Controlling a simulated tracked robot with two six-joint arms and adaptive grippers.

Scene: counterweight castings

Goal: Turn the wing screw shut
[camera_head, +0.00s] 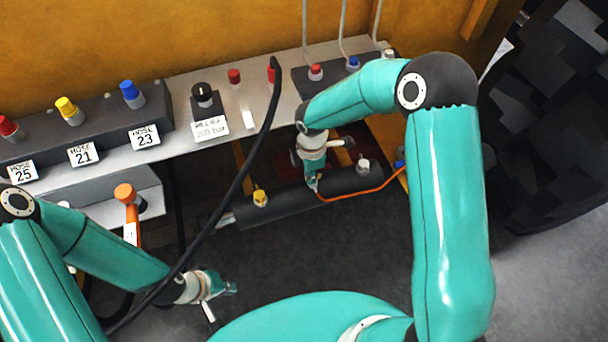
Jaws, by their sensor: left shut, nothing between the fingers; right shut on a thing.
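I cannot make out a wing screw for certain. My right gripper (316,188) points down at the dark cylinder (290,203) below the shelf. It is shut on a small part at the end of an orange cable (362,192); the fingers hide most of that part, so I cannot tell its shape. My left gripper (232,288) is shut and empty over the floor, below and left of the cylinder.
A yellow-capped fitting (260,198) and a grey fitting (362,166) stand on the cylinder. A black hose (235,188) hangs between my arms. An orange-handled lever (127,195) and a relief knob (203,94) are at the left. A big tyre (540,130) stands right.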

